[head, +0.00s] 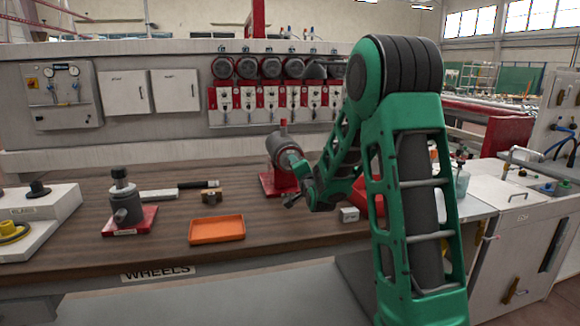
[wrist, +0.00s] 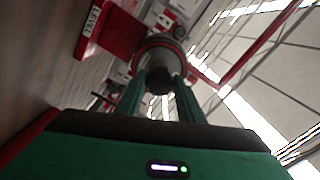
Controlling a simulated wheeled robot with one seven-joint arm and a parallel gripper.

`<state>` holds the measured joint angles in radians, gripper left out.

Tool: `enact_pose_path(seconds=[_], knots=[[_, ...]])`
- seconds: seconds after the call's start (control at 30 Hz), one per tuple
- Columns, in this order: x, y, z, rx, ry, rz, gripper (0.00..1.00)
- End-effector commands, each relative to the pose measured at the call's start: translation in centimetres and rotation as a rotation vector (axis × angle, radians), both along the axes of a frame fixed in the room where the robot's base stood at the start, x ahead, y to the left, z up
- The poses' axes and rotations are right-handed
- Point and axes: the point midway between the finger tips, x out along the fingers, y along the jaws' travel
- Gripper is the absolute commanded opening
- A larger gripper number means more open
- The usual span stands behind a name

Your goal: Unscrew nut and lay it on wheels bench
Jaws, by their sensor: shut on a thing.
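A grey spindle unit (head: 281,146) on a red base (head: 268,184) stands on the wooden wheels bench (head: 110,252). My gripper (head: 292,158) reaches it from the right in the head view. In the wrist view its two green fingers (wrist: 160,100) are closed on a dark round nut (wrist: 158,80) in front of the spindle's round end. The nut lies in line with the spindle; I cannot tell whether its thread is still engaged. In the head view my gripper hides the nut.
An orange tray (head: 217,229) lies at the bench's front, with bare wood around it. A second unit on a red base (head: 128,215) stands left. A small white block (head: 349,214) sits near my arm.

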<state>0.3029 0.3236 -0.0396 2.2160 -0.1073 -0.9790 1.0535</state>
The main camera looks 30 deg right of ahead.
Motion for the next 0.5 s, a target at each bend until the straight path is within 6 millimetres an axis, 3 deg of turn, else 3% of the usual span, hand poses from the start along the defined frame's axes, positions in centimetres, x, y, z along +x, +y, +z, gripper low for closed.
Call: enact_pose_path(seconds=[0.5], knots=[[-0.03, 0.04, 0.00, -0.574, 0.166, 0.001, 0.07]])
